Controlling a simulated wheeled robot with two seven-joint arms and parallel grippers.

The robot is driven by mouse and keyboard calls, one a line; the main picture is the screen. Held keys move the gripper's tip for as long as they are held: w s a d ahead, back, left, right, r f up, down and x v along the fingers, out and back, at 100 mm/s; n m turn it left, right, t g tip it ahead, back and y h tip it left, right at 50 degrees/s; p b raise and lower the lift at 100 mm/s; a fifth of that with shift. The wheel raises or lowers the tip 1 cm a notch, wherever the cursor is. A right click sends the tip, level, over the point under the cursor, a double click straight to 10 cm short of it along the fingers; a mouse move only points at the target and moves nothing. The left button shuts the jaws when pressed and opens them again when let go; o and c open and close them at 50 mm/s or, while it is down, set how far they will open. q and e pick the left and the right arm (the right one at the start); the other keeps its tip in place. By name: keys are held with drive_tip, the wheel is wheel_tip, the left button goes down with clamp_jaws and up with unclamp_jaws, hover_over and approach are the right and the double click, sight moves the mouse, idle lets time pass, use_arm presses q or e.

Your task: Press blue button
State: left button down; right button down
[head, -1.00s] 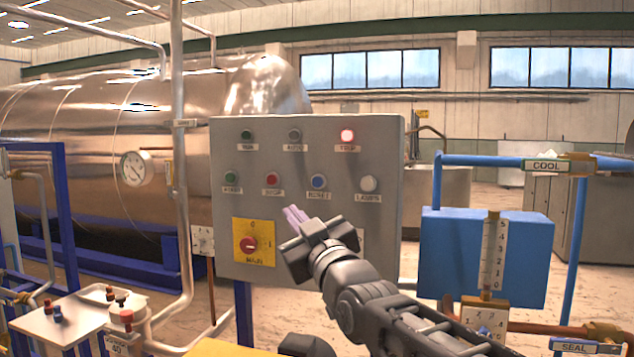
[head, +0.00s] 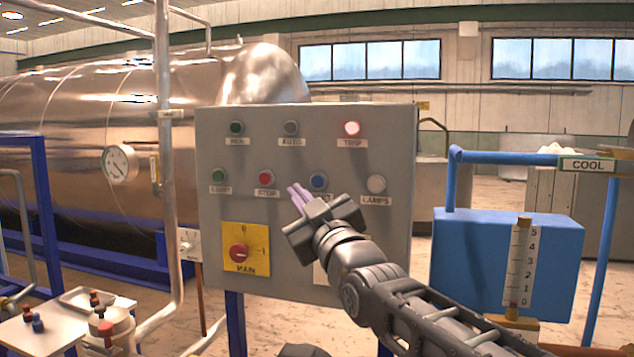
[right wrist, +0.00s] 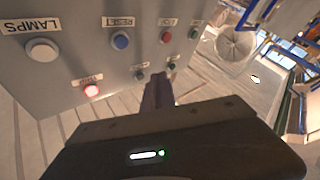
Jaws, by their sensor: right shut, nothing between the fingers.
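The blue button (head: 319,181) sits in the lower button row of a grey control panel (head: 215,265), above a label that my gripper partly covers. In the right wrist view the blue button (right wrist: 121,41) shows clear of my fingers, with its label reading RESET. My right gripper (head: 299,193) is shut and empty, its pale purple fingers pointing at the panel just left of and below the blue button. The fingers also show in the right wrist view (right wrist: 158,92). I cannot tell whether the fingertips touch the panel.
The red STOP button (head: 265,178) and white LAMPS button (head: 376,184) flank the blue one. The red TRIP lamp (head: 352,128) glows above. A yellow-plated MAIN switch (head: 239,252) is lower left. A blue box (head: 505,255) and pipes stand at right.

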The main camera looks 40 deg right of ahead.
sight(316, 187)
drive_tip(key=shift+w+d+p, duration=0.75)
drive_tip(key=shift+w+d, duration=0.05)
drive_tip(key=shift+d, duration=0.35)
drive_tip(key=shift+w+d+p, duration=0.7)
drive_tip(key=shift+w+d, duration=0.1)
drive_tip(key=shift+d, duration=0.35)
drive_tip(key=shift+w+d+p, duration=0.75)
drive_tip(key=shift+w+d, duration=0.05)
drive_tip(key=shift+d, duration=0.35)
drive_tip(key=shift+w+d, duration=0.25)
drive_tip(key=shift+d, duration=0.1)
